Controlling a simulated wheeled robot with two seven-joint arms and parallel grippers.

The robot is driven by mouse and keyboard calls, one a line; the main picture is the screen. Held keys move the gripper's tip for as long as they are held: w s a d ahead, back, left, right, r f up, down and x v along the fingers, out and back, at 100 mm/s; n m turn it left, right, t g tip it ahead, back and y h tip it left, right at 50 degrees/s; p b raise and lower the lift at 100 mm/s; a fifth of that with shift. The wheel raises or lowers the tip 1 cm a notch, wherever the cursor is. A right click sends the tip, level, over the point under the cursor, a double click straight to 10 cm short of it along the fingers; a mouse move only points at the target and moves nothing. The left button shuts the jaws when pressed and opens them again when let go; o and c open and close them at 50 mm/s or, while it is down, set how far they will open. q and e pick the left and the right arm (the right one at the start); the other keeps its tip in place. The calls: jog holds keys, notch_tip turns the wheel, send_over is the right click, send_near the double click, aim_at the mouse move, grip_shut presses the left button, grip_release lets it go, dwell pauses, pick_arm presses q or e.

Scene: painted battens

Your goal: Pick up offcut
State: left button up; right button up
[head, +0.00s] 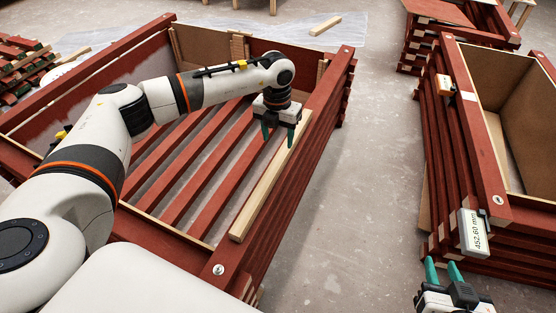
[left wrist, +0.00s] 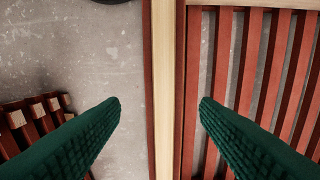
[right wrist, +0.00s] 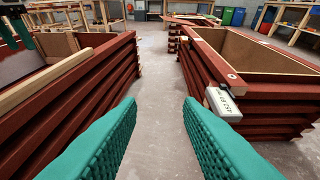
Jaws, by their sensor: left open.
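The offcut, a long pale wooden strip (head: 262,187), lies along the top of the right side of the red batten crate (head: 305,135). It runs upright through the middle of the left wrist view (left wrist: 165,60) and shows at the left in the right wrist view (right wrist: 45,80). My left gripper (head: 278,138) points down above the far part of the strip. Its green fingers are open, one on each side of it in the left wrist view, with nothing held. My right gripper (head: 441,264) is open and empty near the right crate's front corner; its fingers frame bare floor (right wrist: 158,80).
A second red crate (head: 490,150) stands at the right, with a display (head: 476,233) reading 452.60 mm at its corner. Another pale piece (head: 325,25) lies beyond the left crate. Clear concrete floor (head: 370,150) separates the crates.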

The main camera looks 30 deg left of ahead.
pick_arm(q)
jog(key=a, duration=0.1)
jog(key=b, duration=0.2)
send_over(278, 160)
jog(key=f, duration=0.5)
jog(key=shift+s+a+f, duration=0.2)
jog(key=shift+s+f, duration=0.05)
jog(key=shift+f, duration=0.85)
jog(key=f, duration=0.1)
jog(key=f+b, duration=0.2)
jog(key=f, duration=0.1)
jog(key=shift+w+d, duration=0.2)
jog(key=shift+d, duration=0.05)
jog(key=shift+f, duration=0.2)
jog(key=c, duration=1.2)
pick_arm(e)
notch_tip(278, 160, up, 14)
jog(key=a+t+y, duration=0.2)
jog(key=t+y, duration=0.1)
jog(key=t, duration=0.7)
jog(key=shift+a+r+n+t+y, duration=0.2)
jog(key=shift+n+t+y, duration=0.1)
jog(key=shift+t, duration=0.1)
pick_arm(q)
jog(key=shift+r, duration=0.15)
pick_arm(e)
jog(key=shift+w, duration=0.1)
